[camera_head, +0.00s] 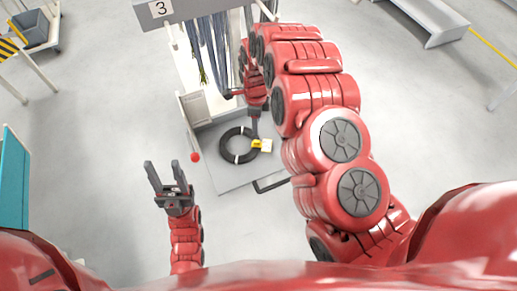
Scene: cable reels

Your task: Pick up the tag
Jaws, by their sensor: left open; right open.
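A black cable coil (226,153) with white bands lies on a grey platform (228,182). At its right edge is a small tag, with a yellow part (256,144) and a pale part (267,146); which of these is the tag proper is too small to tell. My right gripper (255,135) points down at the tag's yellow part, very close to it. Whether they touch, I cannot tell. My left gripper (166,166) is open and empty, left of the platform and well apart from the tag.
Cables hang from a rack whose sign (161,8) reads 3, behind the platform. A small red ball (194,157) shows at the platform's left edge. A grey bench (425,20) stands at upper right.

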